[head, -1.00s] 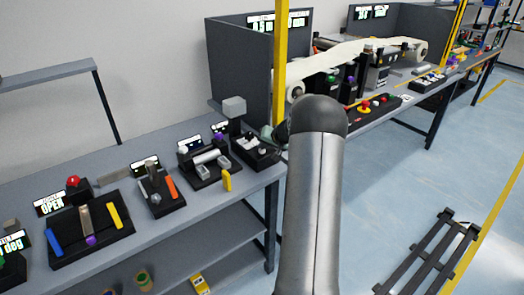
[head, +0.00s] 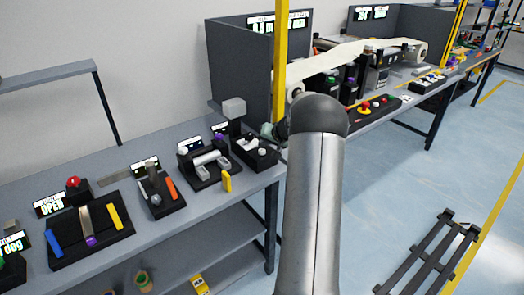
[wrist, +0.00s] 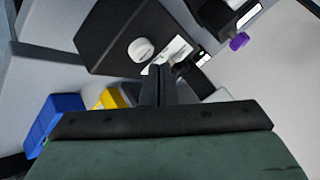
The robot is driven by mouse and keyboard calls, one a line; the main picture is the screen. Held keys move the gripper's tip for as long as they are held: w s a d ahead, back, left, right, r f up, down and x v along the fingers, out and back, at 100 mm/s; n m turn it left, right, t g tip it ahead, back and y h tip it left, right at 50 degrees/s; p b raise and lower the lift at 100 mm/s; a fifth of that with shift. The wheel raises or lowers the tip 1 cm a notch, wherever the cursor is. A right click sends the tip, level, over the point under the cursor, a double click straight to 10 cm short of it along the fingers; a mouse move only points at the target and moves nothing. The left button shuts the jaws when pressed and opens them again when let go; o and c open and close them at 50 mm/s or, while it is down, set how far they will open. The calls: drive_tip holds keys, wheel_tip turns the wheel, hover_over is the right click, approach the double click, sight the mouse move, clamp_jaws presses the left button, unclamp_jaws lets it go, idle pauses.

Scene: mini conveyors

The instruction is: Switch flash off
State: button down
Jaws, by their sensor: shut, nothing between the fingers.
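A black control box (head: 252,153) with small white knobs stands at the right end of the near grey bench, beside a grey block on a post (head: 234,107). In the wrist view a dark box (wrist: 112,42) carries a round white knob (wrist: 140,50), a white label (wrist: 172,50) and a small black part (wrist: 186,67). I cannot read which control is the flash switch. My gripper (wrist: 160,72) is shut and empty, its fingertips close to the label and black part. Contact cannot be told. In the head view my arm hides most of the gripper.
Several other control boxes stand left along the bench (head: 160,235), including a red button (head: 73,182) and a yellow lever (head: 227,181). A yellow post (head: 280,60) and dark panels stand close behind. A blue block (wrist: 55,115) and a purple knob (wrist: 238,41) show in the wrist view.

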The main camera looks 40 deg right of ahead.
sight(264, 151)
drive_tip(key=shift+r+p, duration=1)
drive_tip(key=shift+r, duration=1.55)
drive_tip(key=s+a+r+n+g+y, duration=0.1)
drive_tip(key=s+a+r+g, duration=0.15)
drive_tip(key=a, duration=0.65)
drive_tip(key=s+a+r+n+g, duration=0.15)
drive_tip(key=s+a, duration=0.25)
drive_tip(key=a, duration=0.6)
drive_tip(key=s+a+r+n+g+y, duration=0.15)
drive_tip(key=s+a, duration=0.25)
drive_tip(key=a, duration=0.5)
drive_tip(key=s+a+f+n+g+h, duration=0.1)
drive_tip(key=s+a, duration=0.3)
drive_tip(key=s, duration=0.4)
drive_tip(key=s+a+f+n+g+h, duration=0.1)
drive_tip(key=s+a+n, duration=0.1)
drive_tip(key=s, duration=0.7)
drive_tip(key=s+a+f+n+g+h, duration=0.1)
drive_tip(key=s+a+f, duration=0.1)
drive_tip(key=s+a, duration=0.3)
drive_tip(key=s, duration=0.3)
drive_tip(key=shift+s+a, duration=0.3)
drive_tip(key=shift+s, duration=0.05)
